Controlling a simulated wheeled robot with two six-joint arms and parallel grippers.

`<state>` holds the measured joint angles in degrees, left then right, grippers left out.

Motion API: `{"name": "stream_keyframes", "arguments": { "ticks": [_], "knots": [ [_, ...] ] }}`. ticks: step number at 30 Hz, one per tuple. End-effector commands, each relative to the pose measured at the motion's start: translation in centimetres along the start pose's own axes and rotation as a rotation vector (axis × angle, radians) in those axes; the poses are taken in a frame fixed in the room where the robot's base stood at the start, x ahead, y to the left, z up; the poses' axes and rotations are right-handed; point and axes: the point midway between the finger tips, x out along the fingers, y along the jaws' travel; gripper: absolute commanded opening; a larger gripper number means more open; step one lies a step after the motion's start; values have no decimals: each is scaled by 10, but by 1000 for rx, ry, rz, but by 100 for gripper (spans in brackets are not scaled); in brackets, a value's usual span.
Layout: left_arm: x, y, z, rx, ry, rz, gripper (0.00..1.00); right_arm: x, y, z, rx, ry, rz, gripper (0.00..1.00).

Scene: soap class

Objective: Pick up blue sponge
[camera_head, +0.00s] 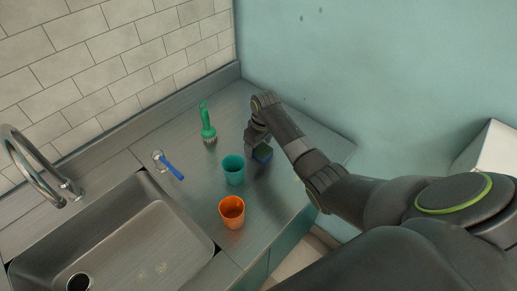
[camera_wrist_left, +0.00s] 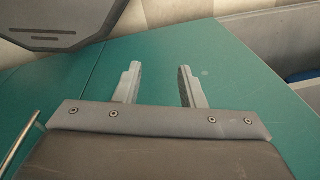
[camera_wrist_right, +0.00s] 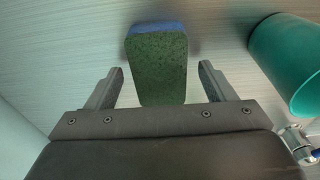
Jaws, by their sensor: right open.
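The blue sponge (camera_head: 262,154) lies on the metal counter, just right of the teal cup. In the right wrist view the sponge (camera_wrist_right: 158,68) shows a dark green face and a blue strip at its far edge. My right gripper (camera_wrist_right: 162,72) is open, with one finger on each side of the sponge and a gap to both. In the head view my right gripper (camera_head: 257,147) is over the sponge and partly hides it. My left gripper (camera_wrist_left: 157,75) is open and empty in front of a teal cabinet surface; it does not show in the head view.
A teal cup (camera_head: 233,170) stands close left of the sponge, and an orange cup (camera_head: 232,211) stands nearer the front. A green brush (camera_head: 207,125) and a blue-handled tool (camera_head: 170,168) lie farther left. The sink (camera_head: 130,225) is at left, the wall behind.

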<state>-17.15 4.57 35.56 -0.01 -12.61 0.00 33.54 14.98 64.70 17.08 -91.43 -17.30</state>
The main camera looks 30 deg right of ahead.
Motion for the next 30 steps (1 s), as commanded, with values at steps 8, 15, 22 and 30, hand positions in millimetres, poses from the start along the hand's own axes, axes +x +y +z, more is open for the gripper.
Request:
{"name": "stream_keyframes", "arguments": {
  "ticks": [8,15,22,30],
  "knots": [
    [0,0,0,0,0,0,36,0,0,0,0,0,0,48],
    [0,0,0,0,-1,0,36,-1,0,0,0,0,0,25],
    [1,0,1,0,-1,0,36,-3,0,-1,0,0,1,25],
    [11,1,2,0,-1,0,36,-42,1,-7,-1,6,4,25]
  ]
}}
